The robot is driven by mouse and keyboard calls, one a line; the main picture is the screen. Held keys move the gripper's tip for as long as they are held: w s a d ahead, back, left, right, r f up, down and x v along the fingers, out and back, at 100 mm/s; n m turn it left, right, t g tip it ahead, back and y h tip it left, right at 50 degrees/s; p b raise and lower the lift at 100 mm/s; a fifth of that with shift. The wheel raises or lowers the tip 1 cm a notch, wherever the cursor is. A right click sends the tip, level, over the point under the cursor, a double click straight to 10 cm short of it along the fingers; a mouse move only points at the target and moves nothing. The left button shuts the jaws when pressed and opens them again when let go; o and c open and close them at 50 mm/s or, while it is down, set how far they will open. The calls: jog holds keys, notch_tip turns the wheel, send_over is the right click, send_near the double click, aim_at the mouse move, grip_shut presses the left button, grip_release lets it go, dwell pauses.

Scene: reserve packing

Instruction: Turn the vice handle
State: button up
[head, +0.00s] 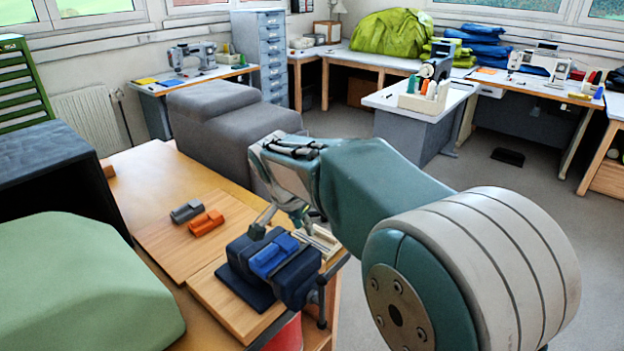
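A dark blue vice (240,282) stands on a wooden board near the front edge of the bench. A bright blue block (272,257) sits at its top, between the jaws. The vice handle (322,302), a dark upright bar, is at the vice's right end, by the bench edge. My gripper (281,226) is above and behind the vice, apart from the handle. Its silver fingers look spread, with nothing seen between them; the tips are partly hidden behind the vice.
Grey (186,211) and orange (206,223) blocks lie on the wooden bench (150,195) left of the vice. Grey covered shapes (215,120) stand behind. A light green mound (80,285) fills the front left. Floor to the right is open, with sewing tables beyond.

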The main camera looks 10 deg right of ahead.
jog(key=shift+s+a+r, duration=0.1)
jog(key=shift+s+a, duration=0.7)
jog(key=shift+a, duration=0.3)
jog(key=w+d, duration=0.5)
jog(key=d, duration=0.2)
jog(key=v, duration=0.9)
jog(key=shift+r, duration=0.45)
jog(key=shift+c, duration=0.2)
